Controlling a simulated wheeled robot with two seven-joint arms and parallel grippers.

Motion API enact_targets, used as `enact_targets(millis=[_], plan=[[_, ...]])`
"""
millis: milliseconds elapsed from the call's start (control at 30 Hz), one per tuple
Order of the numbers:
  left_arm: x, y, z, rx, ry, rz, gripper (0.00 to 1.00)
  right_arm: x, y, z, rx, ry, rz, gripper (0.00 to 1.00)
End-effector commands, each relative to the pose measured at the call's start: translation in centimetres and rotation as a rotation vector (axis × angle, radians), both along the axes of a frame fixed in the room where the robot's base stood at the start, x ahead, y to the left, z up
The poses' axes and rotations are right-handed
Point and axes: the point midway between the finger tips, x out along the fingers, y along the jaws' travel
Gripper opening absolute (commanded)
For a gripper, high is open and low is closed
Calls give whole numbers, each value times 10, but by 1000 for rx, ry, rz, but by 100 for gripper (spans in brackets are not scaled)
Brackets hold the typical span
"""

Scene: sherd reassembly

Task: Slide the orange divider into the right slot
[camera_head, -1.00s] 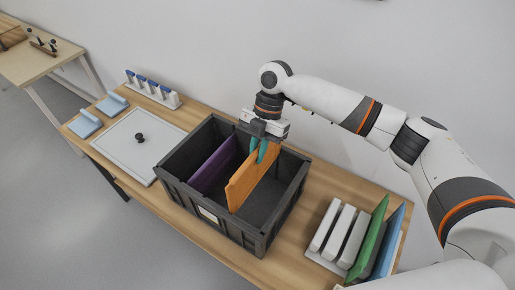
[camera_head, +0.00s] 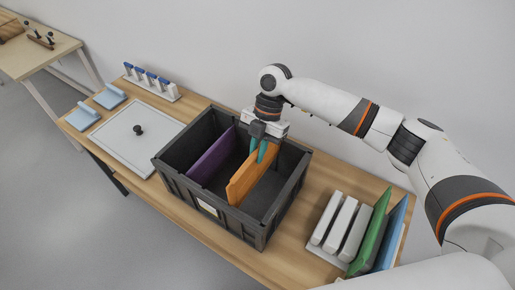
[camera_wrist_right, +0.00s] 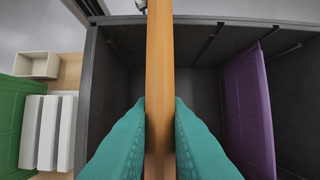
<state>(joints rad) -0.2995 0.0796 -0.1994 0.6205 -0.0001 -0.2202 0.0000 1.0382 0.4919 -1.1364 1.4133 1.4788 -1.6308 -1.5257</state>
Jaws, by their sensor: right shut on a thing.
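The orange divider (camera_head: 249,176) stands upright inside the dark grey crate (camera_head: 175,183), to the right of the purple divider (camera_head: 214,158). My right gripper (camera_head: 259,151) is above the crate, its teal fingers shut on the orange divider's top edge. In the right wrist view the orange divider (camera_wrist_right: 159,80) runs between the two fingers (camera_wrist_right: 160,130), and the purple divider (camera_wrist_right: 248,110) stands apart to the right. Narrow slot ribs (camera_wrist_right: 207,42) show on the crate wall. The lower edge of the orange divider is hidden. My left gripper is not in view.
A rack holds a green panel (camera_head: 370,235), a blue panel (camera_head: 392,236) and white blocks (camera_head: 342,226), right of the crate. A grey lid (camera_head: 134,152) with a black knob lies to the left. Blue-topped pieces (camera_head: 151,82) stand at the back.

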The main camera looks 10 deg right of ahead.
Motion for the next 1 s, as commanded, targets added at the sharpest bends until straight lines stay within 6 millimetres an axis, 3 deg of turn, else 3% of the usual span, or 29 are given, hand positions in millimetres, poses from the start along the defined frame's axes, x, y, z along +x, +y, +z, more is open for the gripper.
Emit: enact_targets(millis=[600, 1000], plan=[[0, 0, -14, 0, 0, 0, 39, 0, 0, -26, 1, 1, 0, 0], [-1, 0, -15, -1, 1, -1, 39, 0, 0, -27, 1, 1, 0, 0]])
